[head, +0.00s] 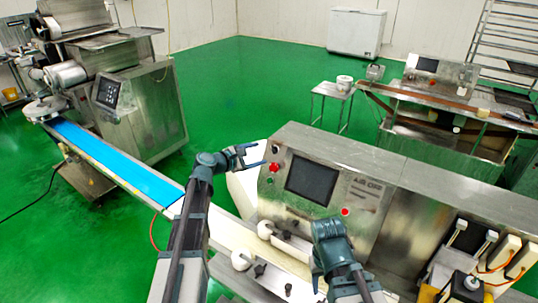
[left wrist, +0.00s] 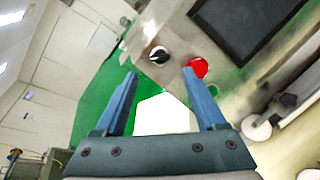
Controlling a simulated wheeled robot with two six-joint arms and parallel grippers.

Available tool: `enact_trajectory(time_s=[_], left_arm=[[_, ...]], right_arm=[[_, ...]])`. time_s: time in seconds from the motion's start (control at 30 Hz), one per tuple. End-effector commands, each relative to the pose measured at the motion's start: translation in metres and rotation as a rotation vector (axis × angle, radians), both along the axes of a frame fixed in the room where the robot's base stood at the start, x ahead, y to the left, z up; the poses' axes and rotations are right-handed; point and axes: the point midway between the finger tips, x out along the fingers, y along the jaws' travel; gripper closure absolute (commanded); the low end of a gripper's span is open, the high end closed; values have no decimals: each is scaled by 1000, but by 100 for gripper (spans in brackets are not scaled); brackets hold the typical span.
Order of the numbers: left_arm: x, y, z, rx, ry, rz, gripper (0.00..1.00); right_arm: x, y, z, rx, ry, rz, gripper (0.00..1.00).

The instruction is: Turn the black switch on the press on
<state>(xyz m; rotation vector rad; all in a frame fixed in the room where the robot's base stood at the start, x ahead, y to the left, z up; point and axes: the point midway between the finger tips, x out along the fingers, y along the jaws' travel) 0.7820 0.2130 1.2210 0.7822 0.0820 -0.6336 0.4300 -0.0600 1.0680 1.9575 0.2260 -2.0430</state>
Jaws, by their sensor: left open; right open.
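The press (head: 365,190) is a steel machine with a dark screen, right of centre in the head view. Its black switch (head: 275,149) is a small round knob at the panel's upper left; it also shows in the left wrist view (left wrist: 159,55), with a white mark across it. My left gripper (head: 259,155) is open and empty, just left of the switch. In the left wrist view its fingertips (left wrist: 159,74) lie either side of and slightly below the switch, apart from it. My right gripper (head: 328,238) is open, low in front of the press; its fingers are hardly visible.
A red button (head: 273,168) sits just below the switch and shows right of it in the left wrist view (left wrist: 198,68). The screen (head: 311,181) is to the right. A blue conveyor belt (head: 115,162) runs along the left. White knobs (head: 240,262) stick out below the panel.

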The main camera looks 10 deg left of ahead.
Motion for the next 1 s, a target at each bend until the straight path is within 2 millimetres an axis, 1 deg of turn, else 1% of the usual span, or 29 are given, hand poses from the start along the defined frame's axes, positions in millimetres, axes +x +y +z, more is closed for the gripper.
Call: enact_trajectory(time_s=[0.03,0.1,0.2,0.33,0.5,0.83,0.87,1.0], left_arm=[[12,-6,-7,1,0,-3,28],[23,-12,-10,1,0,-3,28],[36,-20,-14,0,0,-1,28],[48,-29,-18,0,0,-2,28],[56,-34,-21,1,-1,0,28],[57,-35,-21,1,-1,0,28],[57,-35,-21,1,-1,0,31],[57,-35,-21,1,-1,0,56]], right_arm=[[0,0,-6,0,0,1,50],[0,0,-10,0,0,2,50],[0,0,-14,-1,0,3,50],[0,0,-18,-1,0,4,50],[0,0,-21,-1,0,5,50],[0,0,-21,-1,0,5,50],[0,0,-21,-1,0,5,50],[0,0,-21,-1,0,5,50]])
